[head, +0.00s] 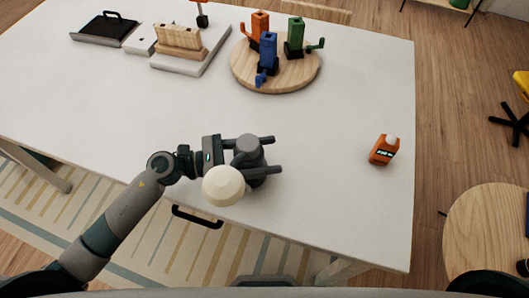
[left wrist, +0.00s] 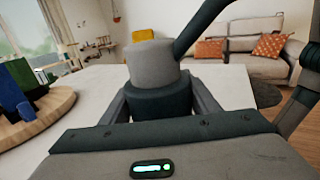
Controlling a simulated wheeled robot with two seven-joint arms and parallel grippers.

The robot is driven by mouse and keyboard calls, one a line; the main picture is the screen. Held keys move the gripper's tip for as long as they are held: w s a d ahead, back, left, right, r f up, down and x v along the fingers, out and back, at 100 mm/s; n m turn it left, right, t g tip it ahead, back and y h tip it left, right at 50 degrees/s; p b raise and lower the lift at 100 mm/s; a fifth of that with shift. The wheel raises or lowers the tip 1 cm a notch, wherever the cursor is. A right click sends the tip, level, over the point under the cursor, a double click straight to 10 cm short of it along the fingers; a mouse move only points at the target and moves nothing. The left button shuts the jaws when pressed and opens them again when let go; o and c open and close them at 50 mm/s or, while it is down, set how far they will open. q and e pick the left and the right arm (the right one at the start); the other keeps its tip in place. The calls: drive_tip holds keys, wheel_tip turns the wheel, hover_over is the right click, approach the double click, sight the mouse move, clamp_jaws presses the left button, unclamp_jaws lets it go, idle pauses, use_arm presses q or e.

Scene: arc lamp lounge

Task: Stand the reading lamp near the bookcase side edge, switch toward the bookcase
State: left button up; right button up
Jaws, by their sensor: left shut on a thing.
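The reading lamp (head: 223,186) shows in the head view near the front edge of the white table (head: 330,130), with a round cream shade and a dark grey body. My left gripper (head: 270,155) is shut on its body, one finger on each side. In the left wrist view the lamp's grey cylinder (left wrist: 152,65) stands upright between the fingers, with a dark band below and a dark arm rising to the right. Whether its base touches the table is hidden, and I cannot make out the switch. My right gripper is not in view.
A round wooden board (head: 240,72) holds orange, blue and green figures at the back. A black tray (head: 88,36) and a white board (head: 188,65) with a wooden rack stand back left. Mid-table is clear.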

use_arm(q)
drive_tip(key=o, duration=1.7)
drive_tip(key=shift+f, duration=0.1)
drive_tip(key=shift+c, duration=0.2)
